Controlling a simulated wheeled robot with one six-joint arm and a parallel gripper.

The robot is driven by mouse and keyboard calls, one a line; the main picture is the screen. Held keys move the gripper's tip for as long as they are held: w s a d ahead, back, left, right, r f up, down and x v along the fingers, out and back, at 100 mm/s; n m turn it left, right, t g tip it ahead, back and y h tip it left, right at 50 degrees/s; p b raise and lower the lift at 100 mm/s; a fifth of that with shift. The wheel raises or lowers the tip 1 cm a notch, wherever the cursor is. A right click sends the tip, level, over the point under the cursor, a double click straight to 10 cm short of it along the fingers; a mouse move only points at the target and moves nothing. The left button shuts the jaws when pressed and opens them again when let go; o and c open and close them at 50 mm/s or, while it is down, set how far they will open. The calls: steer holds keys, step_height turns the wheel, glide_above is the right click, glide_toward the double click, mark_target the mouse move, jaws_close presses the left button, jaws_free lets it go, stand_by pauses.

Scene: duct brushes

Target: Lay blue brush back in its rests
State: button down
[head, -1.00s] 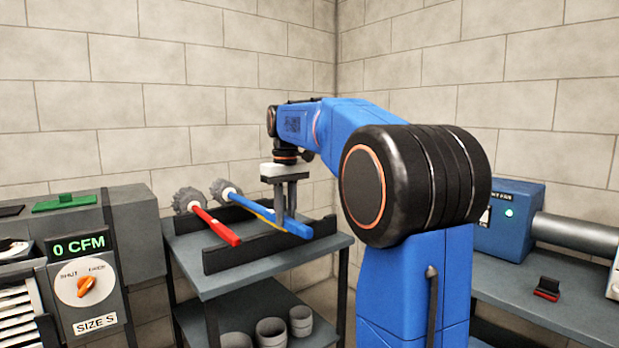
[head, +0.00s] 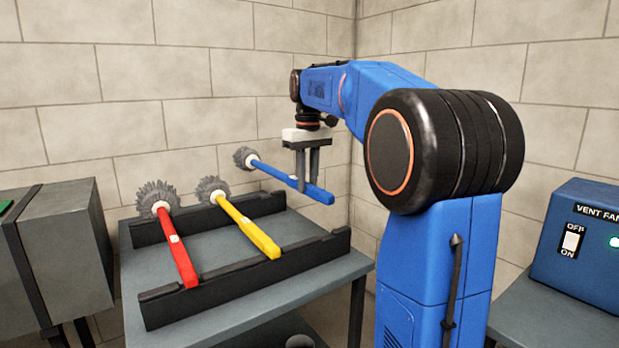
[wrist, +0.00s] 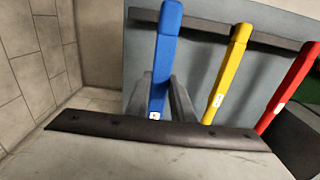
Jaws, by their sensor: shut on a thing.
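The blue brush (head: 275,172) has a grey bristle head and a blue handle. My gripper (head: 308,185) is shut on its handle and holds it above the right end of the rests. In the wrist view the blue handle (wrist: 166,50) lies between my fingers, left of the yellow brush. The rests are two dark notched rails, a front rail (head: 330,246) and a back rail (head: 265,203), on a grey table. The yellow brush (head: 246,226) and the red brush (head: 177,246) lie across both rails to the left.
The grey table (head: 230,315) stands in a corner of block walls. A grey box (head: 65,245) is at the left. A blue vent fan box (head: 577,245) is on a bench at the right. The right stretch of the rails below the blue brush is bare.

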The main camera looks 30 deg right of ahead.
step_height(320, 180, down, 9)
stand_by(1.0)
steer(key=shift+f, duration=0.1)
stand_by(0.3)
steer(key=c, duration=1.5)
jaws_free()
steer(key=shift+o, duration=0.2)
steer(key=r, duration=1.7)
steer(key=shift+s+r, duration=0.2)
steer(key=shift+s, duration=0.05)
